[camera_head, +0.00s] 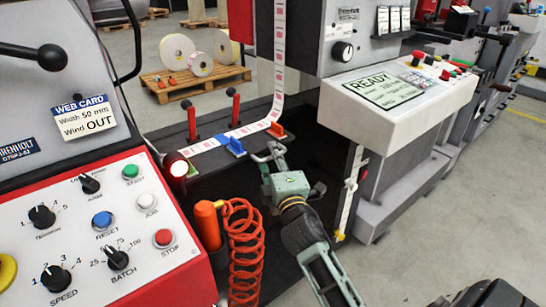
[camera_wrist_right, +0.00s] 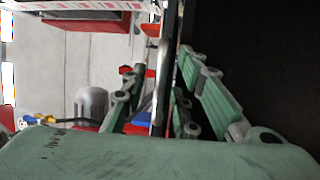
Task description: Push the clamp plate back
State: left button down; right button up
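A white label web (camera_head: 222,138) with pink labels crosses a dark splice table. A blue block (camera_head: 233,146) and an orange block (camera_head: 276,130) sit along the web, and red-handled levers (camera_head: 235,107) stand behind it. I cannot tell for sure which part is the clamp plate. My right gripper (camera_head: 269,153) is at the table's front edge, just right of the blue block. In the right wrist view its fingers (camera_wrist_right: 165,90) are apart, with a thin upright edge between them; contact is unclear. My left gripper is out of view.
A red control panel (camera_head: 103,228) with knobs stands at left. An orange coiled hose (camera_head: 246,252) hangs close to my right arm. A READY console (camera_head: 386,92) juts out at right. A pallet with rolls (camera_head: 190,87) lies behind.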

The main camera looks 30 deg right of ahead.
jog(key=shift+c, duration=0.2)
jog(key=c, duration=0.6)
grip_shut()
jog(key=shift+w+r, duration=0.1)
jog(key=shift+r, duration=0.05)
